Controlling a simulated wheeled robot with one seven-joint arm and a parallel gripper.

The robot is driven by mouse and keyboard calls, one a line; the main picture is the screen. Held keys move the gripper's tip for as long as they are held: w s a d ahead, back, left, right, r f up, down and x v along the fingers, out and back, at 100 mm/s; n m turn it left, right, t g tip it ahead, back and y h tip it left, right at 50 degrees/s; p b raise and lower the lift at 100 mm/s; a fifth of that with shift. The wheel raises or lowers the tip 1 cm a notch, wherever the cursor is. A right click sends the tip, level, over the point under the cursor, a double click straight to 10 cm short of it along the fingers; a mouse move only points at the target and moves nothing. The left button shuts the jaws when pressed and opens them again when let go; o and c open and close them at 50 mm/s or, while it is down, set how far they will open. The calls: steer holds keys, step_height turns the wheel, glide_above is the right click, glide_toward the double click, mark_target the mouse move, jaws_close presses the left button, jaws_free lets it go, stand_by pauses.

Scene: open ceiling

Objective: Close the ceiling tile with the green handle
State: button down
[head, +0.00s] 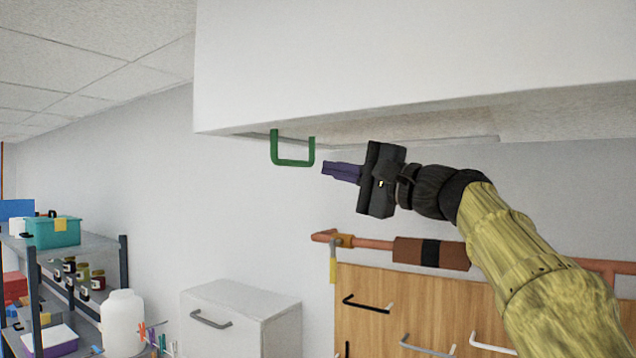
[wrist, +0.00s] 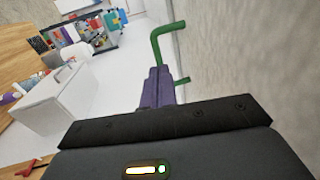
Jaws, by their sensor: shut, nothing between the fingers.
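The green U-shaped handle (head: 293,163) hangs below the left end of the speckled ceiling tile (head: 410,126), under the white bulkhead. I cannot tell how far the tile is tilted from the ceiling around it. My gripper (head: 324,169) is just right of the handle in the head view, level with its lower bar, with a small gap in the picture. Its purple fingers are shut and empty. In the wrist view the handle (wrist: 157,46) shows beyond the fingertips (wrist: 158,70), which partly hide it. A speckled surface (wrist: 245,50) fills the right side.
A white bulkhead (head: 400,50) fills the top. Below are a copper-coloured pipe (head: 370,243) with a brown sleeve, a wooden drawer unit (head: 400,310) and a grey cabinet (head: 235,300). A loaded shelf (head: 95,248) stands left. The space left of the handle is clear.

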steer(key=b+v, duration=0.2)
steer(key=v, duration=0.4)
steer(key=shift+w, duration=0.2)
steer(key=shift+d, duration=0.15)
steer(key=shift+f, duration=0.1)
